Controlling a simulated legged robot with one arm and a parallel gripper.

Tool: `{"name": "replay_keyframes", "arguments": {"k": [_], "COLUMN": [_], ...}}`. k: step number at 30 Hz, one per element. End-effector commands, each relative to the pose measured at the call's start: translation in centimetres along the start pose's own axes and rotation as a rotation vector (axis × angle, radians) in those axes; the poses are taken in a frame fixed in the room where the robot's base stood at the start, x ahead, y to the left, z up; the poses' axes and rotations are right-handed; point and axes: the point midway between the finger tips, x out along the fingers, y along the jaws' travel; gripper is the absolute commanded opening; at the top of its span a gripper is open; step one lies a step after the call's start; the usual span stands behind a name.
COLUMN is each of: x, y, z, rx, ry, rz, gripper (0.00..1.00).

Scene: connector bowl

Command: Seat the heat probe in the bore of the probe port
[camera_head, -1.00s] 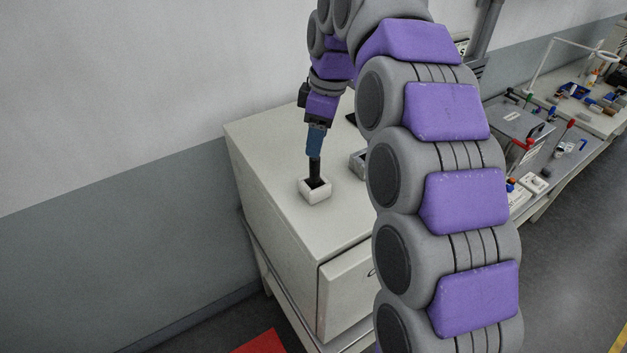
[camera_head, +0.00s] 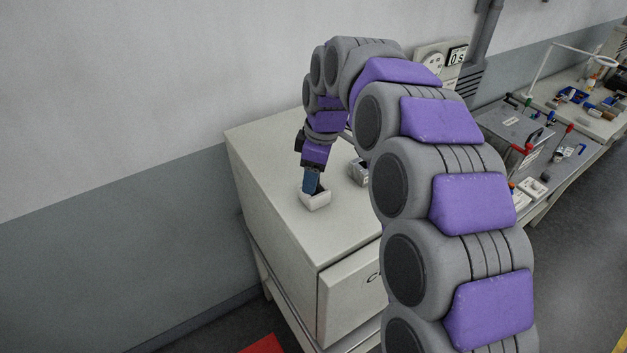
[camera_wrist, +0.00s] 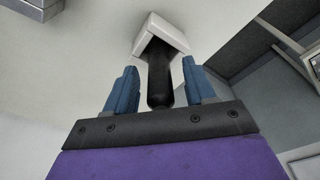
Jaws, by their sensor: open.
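The black, rod-like heat probe (camera_wrist: 158,82) stands between the blue fingers of my gripper (camera_wrist: 160,68) in the wrist view. The fingers are apart, with a gap on each side of the probe. Its far end goes into the opening of the white, square probe port (camera_wrist: 168,27); how deep it sits in the bore cannot be told. In the head view the port (camera_head: 316,203) stands on the cabinet top, and my gripper (camera_head: 311,190) is low over it, its fingertips at the rim. The probe is hidden there by my gripper.
The pale cabinet (camera_head: 275,205) has bare top around the port and a drawer (camera_head: 350,285) in front. A small grey box (camera_head: 359,173) stands to the right of the port, near my arm. A cluttered bench (camera_head: 560,150) lies farther right.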

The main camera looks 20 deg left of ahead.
Motion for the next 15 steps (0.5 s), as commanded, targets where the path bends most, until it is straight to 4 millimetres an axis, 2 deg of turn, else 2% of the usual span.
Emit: {"name": "replay_keyframes", "arguments": {"k": [8,15], "x": [0.31,0.31], "y": [0.03,0.05], "z": [-0.02,-0.02], "rx": [0.0,0.0], "ry": [0.002,0.002], "rz": [0.003,0.003], "gripper": [0.54,0.31]}}
